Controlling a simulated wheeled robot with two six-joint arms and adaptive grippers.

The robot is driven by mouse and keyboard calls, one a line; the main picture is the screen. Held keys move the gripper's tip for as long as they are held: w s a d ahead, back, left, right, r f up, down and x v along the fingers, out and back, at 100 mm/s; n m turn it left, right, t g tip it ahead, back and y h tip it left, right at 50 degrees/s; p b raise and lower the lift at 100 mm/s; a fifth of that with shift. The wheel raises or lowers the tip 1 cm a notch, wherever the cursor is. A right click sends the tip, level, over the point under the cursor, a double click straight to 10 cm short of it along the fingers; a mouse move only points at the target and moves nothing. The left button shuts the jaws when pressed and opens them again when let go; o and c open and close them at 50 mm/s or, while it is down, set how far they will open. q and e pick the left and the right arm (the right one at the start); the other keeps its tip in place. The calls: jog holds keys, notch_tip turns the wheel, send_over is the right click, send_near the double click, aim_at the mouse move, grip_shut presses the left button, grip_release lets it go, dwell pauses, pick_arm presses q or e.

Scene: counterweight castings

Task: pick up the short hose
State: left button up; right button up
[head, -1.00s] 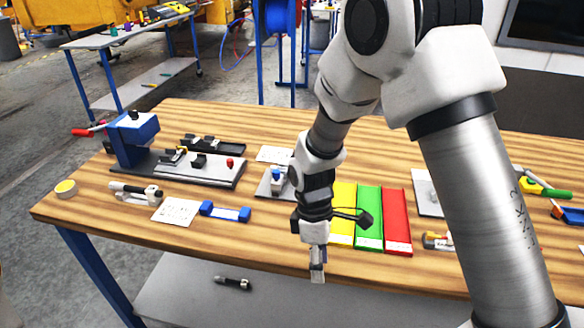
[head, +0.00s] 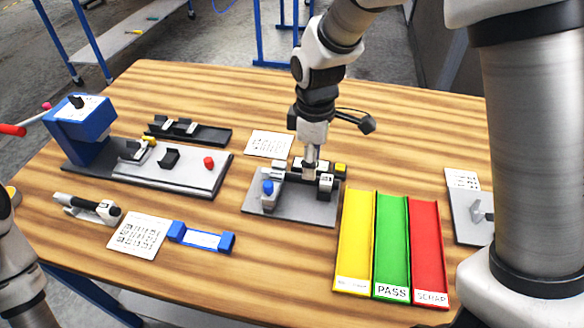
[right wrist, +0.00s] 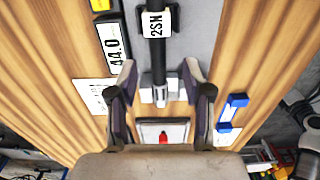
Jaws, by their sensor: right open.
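A short black hose (right wrist: 158,62) with a silver end fitting and a white 2SN label lies on a grey measuring fixture (head: 318,213), held up between its blocks. The fixture has a blue-knobbed block (head: 268,193) on the left and a black block on the right. My right gripper (head: 310,164) is over the hose, pointing down. In the right wrist view my right gripper (right wrist: 160,84) is open, one finger on each side of the hose's silver end. I cannot tell whether either finger touches it. My left gripper is outside the views; only part of my left arm shows.
Yellow (head: 355,240), green (head: 391,240) and red (head: 428,245) trays lie right of the fixture. A blue-headed bench device (head: 82,128) stands left. A white card (head: 268,143) lies behind the fixture, and a blue-ended holder (head: 202,238) lies in front left.

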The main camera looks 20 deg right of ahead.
aim_at(300, 179)
jog(key=f, duration=0.5)
jog(key=shift+w+f+p, duration=0.35)
jog(key=shift+w+f, duration=0.05)
jog(key=shift+s+r, duration=0.1)
jog(key=shift+s+a, duration=0.1)
jog(key=shift+s, duration=0.05)
jog(key=shift+c, duration=1.3)
grip_shut()
